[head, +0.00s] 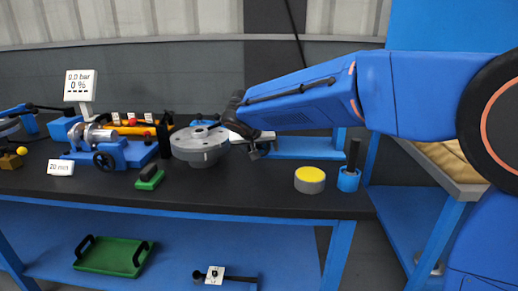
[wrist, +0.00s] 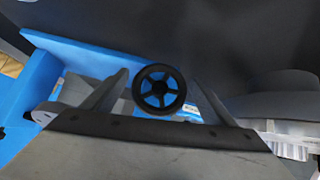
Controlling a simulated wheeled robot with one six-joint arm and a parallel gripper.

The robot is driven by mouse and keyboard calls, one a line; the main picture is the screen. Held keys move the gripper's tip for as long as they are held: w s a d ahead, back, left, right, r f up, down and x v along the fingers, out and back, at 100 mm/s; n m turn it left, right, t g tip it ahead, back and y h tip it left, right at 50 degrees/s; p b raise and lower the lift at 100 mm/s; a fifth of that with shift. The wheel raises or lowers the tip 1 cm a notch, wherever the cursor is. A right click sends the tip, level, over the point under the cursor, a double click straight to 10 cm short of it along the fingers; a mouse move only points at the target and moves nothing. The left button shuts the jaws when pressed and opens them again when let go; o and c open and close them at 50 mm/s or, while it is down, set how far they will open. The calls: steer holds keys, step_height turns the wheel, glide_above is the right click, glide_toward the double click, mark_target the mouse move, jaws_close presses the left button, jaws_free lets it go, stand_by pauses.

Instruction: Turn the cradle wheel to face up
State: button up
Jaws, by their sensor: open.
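In the wrist view the cradle wheel (wrist: 159,90) is a small black handwheel whose spokes show blue between them. It appears between the two grey fingers of my gripper (wrist: 161,77), which are apart and empty. I cannot tell how far the wheel is from the fingertips. In the head view my gripper (head: 257,150) is low over the bench, just right of the grey flanged shell (head: 200,152), and the wheel there is hidden or too small to make out. Some blue of the cradle (head: 203,122) shows behind the shell.
The black bench (head: 270,193) carries a blue vise with a black handwheel (head: 104,161), a green-topped block (head: 150,176), a yellow-topped puck (head: 310,179) and a blue holder (head: 348,180). A gauge display (head: 79,85) stands back left. The front middle is clear.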

steer(key=v, duration=1.7)
steer(key=shift+s+r, duration=0.1)
